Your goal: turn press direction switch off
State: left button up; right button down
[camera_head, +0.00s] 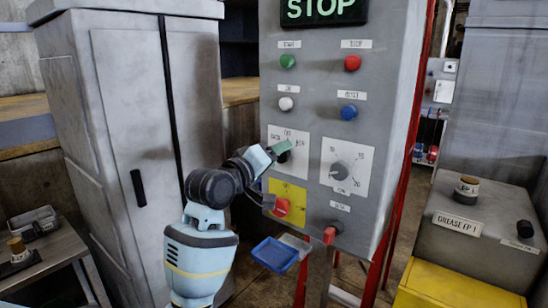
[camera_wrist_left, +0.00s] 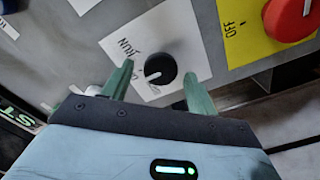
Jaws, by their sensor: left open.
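The press direction switch is a black rotary knob (camera_wrist_left: 161,65) on a white plate with printed position labels, one reading like RUN. Its white pointer mark shows in the left wrist view; the exact setting is hard to read. In the head view the knob (camera_head: 284,156) is partly hidden behind my left gripper (camera_head: 279,149). My left gripper's two green fingers (camera_wrist_left: 158,78) are open, one on each side of the knob, and a gap shows on both sides. I cannot tell how deep they reach. My right gripper is not in view.
The grey panel carries a STOP display (camera_head: 323,10), several buttons, a larger grey dial (camera_head: 343,169), and a red knob on a yellow plate (camera_head: 289,204) below the switch. A blue tray (camera_head: 275,255) is below. A grey cabinet (camera_head: 130,110) stands left.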

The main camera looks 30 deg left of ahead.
pick_arm(q)
jog(key=shift+s, duration=0.15)
jog(key=s, duration=0.7)
jog(key=shift+s+a, duration=0.3)
jog(key=shift+a, duration=0.05)
jog(key=s+d+f+m+g, duration=0.2)
jog(key=d+f, duration=0.1)
jog(key=f, duration=1.2)
jog(key=s+d+f+m+g, duration=0.1)
jog(key=d+f+m+g, duration=0.15)
jog(key=f, duration=1.25)
jog(key=s+d+f+m+g, duration=0.2)
jog(key=s+d+f, duration=0.3)
jog(key=s+f, duration=0.6)
jog(key=s+d+f+m+g, duration=0.2)
jog(key=s+d+f+m, duration=0.2)
jog(key=s+f, duration=0.7)
jog(key=shift+s+d+f+m, duration=0.25)
jog(key=shift+s+d+m, duration=0.2)
jog(key=shift+s, duration=0.55)
